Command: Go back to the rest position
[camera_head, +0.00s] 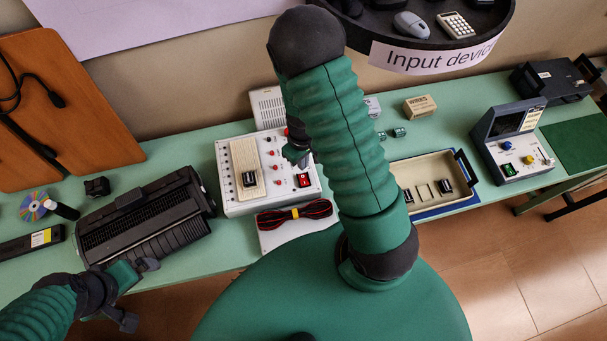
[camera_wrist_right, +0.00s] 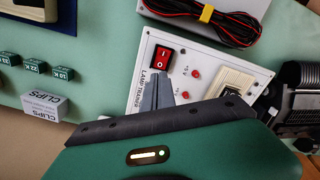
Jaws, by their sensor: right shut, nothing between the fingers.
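My right arm rises through the middle of the head view, and its gripper (camera_head: 296,155) shows partly behind it, over the white trainer panel (camera_head: 230,207). In the right wrist view my right gripper (camera_wrist_right: 157,92) is shut and empty, its fingertips over the panel close to the red rocker switch (camera_wrist_right: 164,60). I cannot tell whether they touch the panel. The switch also shows in the head view (camera_head: 304,180). My left gripper (camera_head: 136,292) is at the lower left, by the front edge of the bench; its jaw opening is unclear.
On the green bench (camera_head: 240,256), a black device (camera_head: 145,220) lies near my left gripper. Red and black cables (camera_head: 294,215) lie in front of the panel. A tray (camera_head: 428,170) and a console (camera_head: 511,140) stand to the right. A round shelf (camera_head: 430,38) hangs above.

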